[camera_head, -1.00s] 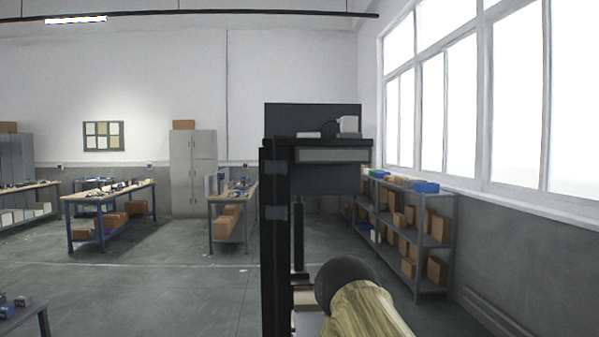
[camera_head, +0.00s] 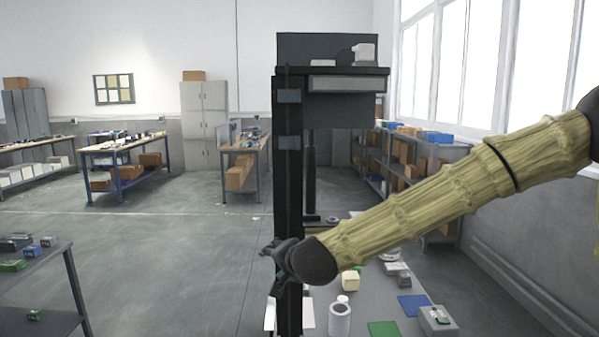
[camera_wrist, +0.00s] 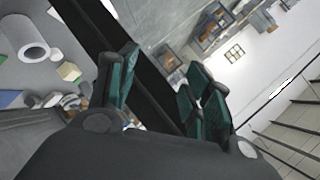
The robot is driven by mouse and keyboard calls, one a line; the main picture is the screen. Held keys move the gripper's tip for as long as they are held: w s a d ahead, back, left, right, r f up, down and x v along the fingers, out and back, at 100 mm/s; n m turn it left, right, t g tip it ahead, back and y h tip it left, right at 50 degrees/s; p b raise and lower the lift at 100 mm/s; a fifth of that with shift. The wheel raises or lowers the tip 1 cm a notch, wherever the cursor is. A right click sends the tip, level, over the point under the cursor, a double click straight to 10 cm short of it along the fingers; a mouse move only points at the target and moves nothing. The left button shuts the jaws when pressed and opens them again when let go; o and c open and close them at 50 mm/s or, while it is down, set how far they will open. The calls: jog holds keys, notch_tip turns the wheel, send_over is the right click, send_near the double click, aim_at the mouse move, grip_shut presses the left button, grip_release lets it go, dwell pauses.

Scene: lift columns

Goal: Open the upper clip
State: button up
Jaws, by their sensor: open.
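A tall black lift column (camera_head: 287,205) stands in front of me in the head view. Two small blue-grey clips sit on its upper part: the upper clip (camera_head: 289,96) just below the top shelf, and the lower clip (camera_head: 290,142) beneath it. My gripper (camera_head: 272,248) is at the column's lower part, well below both clips. In the wrist view my gripper (camera_wrist: 165,68) has its teal-padded fingers apart with nothing held. The dark column (camera_wrist: 95,30) runs diagonally behind the fingers there. I cannot make out either clip in the wrist view.
A grey worktop (camera_head: 365,300) below my arm holds a white cylinder (camera_head: 340,318), a yellowish block (camera_head: 350,281) and small parts. A black top shelf (camera_head: 335,72) juts right from the column. Open floor (camera_head: 170,255) lies left.

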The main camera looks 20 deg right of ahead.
notch_tip(320, 180, up, 18)
jog(key=d+r+m+t+b, duration=0.1)
jog(key=d+m+t, duration=0.2)
jog(key=m+t+b, duration=0.1)
jog(key=m+t, duration=0.2)
send_near(299, 96)
jog(key=w+p, duration=0.1)
jog(key=w, duration=0.8)
jog(key=shift+a+r, duration=0.25)
jog(key=shift+a, duration=0.05)
jog(key=shift+w, duration=0.15)
jog(key=c, duration=1)
